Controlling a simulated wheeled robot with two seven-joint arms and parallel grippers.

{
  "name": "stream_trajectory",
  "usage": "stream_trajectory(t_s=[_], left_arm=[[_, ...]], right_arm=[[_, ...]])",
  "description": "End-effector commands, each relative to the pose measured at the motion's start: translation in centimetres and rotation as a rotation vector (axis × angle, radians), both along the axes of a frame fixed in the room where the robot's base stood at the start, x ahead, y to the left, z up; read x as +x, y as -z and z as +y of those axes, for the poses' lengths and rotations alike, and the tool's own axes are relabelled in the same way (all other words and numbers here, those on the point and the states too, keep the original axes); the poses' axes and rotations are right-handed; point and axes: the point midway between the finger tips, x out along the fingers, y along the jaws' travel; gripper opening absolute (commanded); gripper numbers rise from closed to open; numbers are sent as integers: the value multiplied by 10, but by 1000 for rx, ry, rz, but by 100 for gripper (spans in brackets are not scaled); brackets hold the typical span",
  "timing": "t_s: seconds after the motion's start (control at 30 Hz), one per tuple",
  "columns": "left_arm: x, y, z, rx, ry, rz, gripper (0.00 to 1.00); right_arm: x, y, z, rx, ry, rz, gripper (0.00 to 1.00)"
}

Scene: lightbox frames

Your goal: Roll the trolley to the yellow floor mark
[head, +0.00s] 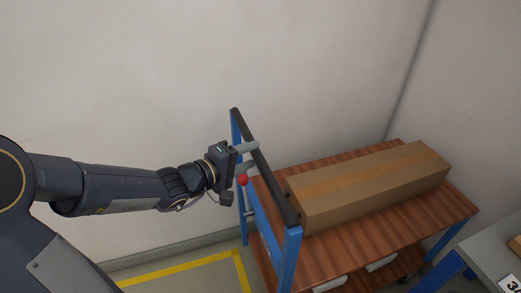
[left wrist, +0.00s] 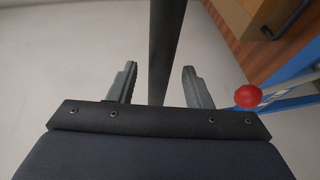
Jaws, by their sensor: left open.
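The trolley has a blue frame, brown wood-look decks (head: 335,244) and a black push bar (head: 268,172) along its left end. My left gripper (head: 250,157) is at the bar and open. In the left wrist view the bar (left wrist: 166,45) passes between the two spread fingers, with gaps on both sides. A red knob (head: 242,179) shows beside the trolley's blue end frame; it also shows in the left wrist view (left wrist: 248,96). The yellow floor mark (head: 190,267) is an outline on the floor left of the trolley, partly cut off by the frame and my arm. My right gripper is out of view.
A long cardboard box (head: 370,185) lies on the trolley's top deck. Light walls stand behind the trolley, meeting in a corner. A grey-topped table (head: 488,258) with a numbered label is at the lower right, close to the trolley. The marked floor looks clear.

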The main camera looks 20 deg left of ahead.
Motion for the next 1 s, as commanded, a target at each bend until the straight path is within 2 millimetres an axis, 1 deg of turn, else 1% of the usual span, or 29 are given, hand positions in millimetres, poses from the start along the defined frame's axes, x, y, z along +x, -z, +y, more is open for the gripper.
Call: stream_trajectory(t_s=[0.1, 0.2, 0.3, 0.4, 0.63, 0.9, 0.97, 1.0], left_arm=[[16, 4, -12, 0, 4, 3, 45], [27, 6, -18, 0, 2, 1, 45], [34, 7, -23, -1, 2, 1, 45], [37, 8, -25, 0, 2, -1, 45], [37, 8, -25, 0, 1, -1, 45], [37, 8, -24, 0, 1, 0, 10], [37, 8, -24, 0, 1, 0, 2], [37, 8, -24, 0, 1, 0, 0]], right_arm=[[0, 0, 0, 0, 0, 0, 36], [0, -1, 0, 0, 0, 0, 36], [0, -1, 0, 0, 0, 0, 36], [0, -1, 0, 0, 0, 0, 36], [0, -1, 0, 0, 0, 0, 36], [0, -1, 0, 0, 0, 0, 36], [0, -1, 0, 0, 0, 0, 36], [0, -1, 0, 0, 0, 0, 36]])
